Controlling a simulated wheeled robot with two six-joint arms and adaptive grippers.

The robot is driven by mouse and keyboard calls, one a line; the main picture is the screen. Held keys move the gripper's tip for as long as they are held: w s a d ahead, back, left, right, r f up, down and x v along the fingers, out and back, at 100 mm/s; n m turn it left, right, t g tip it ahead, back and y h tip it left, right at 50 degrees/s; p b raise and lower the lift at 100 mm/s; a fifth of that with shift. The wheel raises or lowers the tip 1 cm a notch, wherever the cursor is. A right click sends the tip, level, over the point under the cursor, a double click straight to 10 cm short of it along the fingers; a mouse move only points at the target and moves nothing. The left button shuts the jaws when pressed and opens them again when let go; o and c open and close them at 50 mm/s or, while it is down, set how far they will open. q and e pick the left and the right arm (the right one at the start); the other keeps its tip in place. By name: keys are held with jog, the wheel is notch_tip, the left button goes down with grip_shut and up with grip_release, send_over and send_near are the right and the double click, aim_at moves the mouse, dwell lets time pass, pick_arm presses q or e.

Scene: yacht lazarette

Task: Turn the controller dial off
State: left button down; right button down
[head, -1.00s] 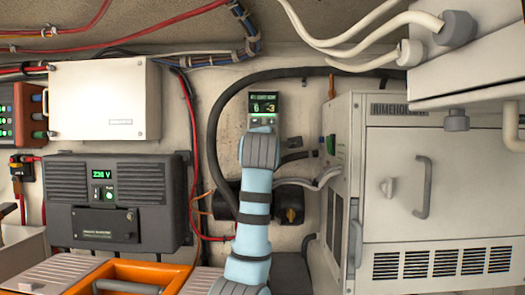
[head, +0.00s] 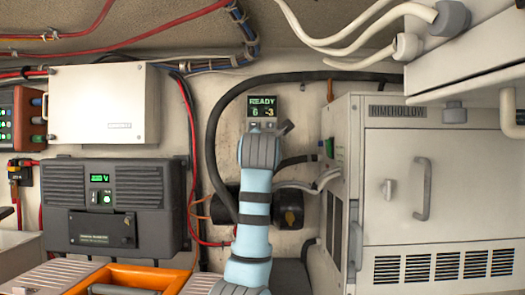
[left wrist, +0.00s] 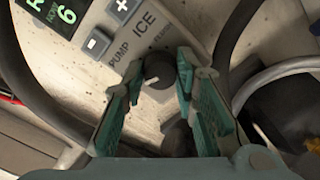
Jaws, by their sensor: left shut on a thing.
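The controller (head: 263,107) on the back wall has a lit green screen reading READY, with 6 and -3 below. My left gripper (left wrist: 161,78) is shut on the dial, one green finger on each side. In the head view my arm hides the dial. My right gripper is not in view.
A grey RIMEHOLLOW cabinet (head: 398,180) stands close on the right. A black hose (head: 213,125) loops around the controller on the left. A dark power unit (head: 115,208) and a white box (head: 97,103) are on the left wall. An orange case (head: 125,278) lies below.

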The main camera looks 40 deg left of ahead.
pick_arm(q)
jog(key=shift+r, duration=0.2)
jog(key=c, duration=1.5)
grip_release()
jog(key=shift+o, duration=1.1)
jog(key=shift+w+f, duration=0.1)
jog(key=shift+f, duration=0.05)
jog(key=v, duration=1.2)
